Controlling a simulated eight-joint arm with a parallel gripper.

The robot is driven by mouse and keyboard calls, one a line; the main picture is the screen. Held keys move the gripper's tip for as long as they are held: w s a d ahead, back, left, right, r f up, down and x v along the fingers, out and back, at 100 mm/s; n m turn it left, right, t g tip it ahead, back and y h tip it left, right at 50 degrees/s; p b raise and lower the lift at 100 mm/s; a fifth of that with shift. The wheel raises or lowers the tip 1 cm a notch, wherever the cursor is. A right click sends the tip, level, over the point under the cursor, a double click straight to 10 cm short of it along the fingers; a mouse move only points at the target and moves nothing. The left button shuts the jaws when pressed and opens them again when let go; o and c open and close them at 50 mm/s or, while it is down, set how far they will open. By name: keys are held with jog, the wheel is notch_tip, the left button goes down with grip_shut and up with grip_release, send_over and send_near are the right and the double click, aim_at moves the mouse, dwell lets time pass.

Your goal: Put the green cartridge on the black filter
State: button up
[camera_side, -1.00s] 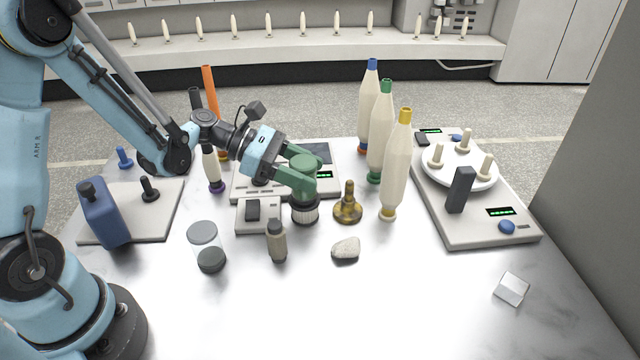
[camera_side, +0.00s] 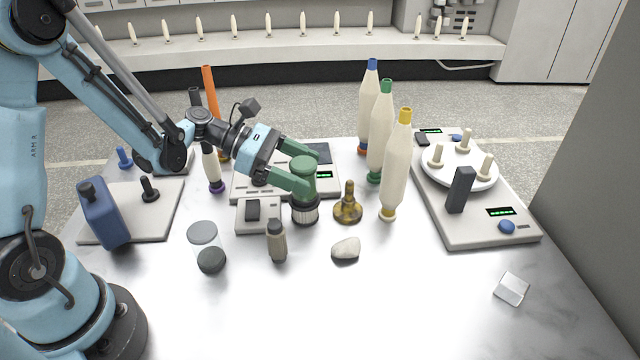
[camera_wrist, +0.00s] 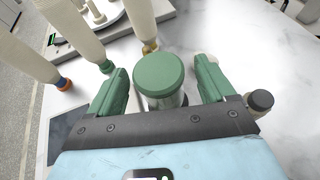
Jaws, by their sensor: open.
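The green cartridge (camera_side: 304,172) stands upright on the black filter (camera_side: 305,213), a short dark piece with a pale ribbed side. In the wrist view the cartridge's round green top (camera_wrist: 160,74) is between my fingers. My gripper (camera_side: 311,170) is open around the cartridge, with one green finger on each side. The wrist view shows a gap between the cartridge and each finger of my gripper (camera_wrist: 162,80). The cartridge hides most of the filter's top, so its exact seating cannot be seen.
A brass piece (camera_side: 348,205) stands just right of the filter, with a tall yellow-tipped bobbin (camera_side: 396,165) beyond it. A small grey-capped bottle (camera_side: 277,242) and a pale stone (camera_side: 346,248) are in front. The front right of the table is mostly clear.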

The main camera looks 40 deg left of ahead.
jog(key=s+a+r+m+y, duration=0.2)
jog(key=s+m+y, duration=0.3)
jog(key=m, duration=0.7)
jog(key=s+a+r+m+y, duration=0.2)
jog(key=s+m+y, duration=0.4)
jog(key=m, duration=0.6)
jog(key=shift+s+a+r+y, duration=0.3)
jog(key=shift+a+r, duration=0.1)
jog(key=shift+a, duration=0.4)
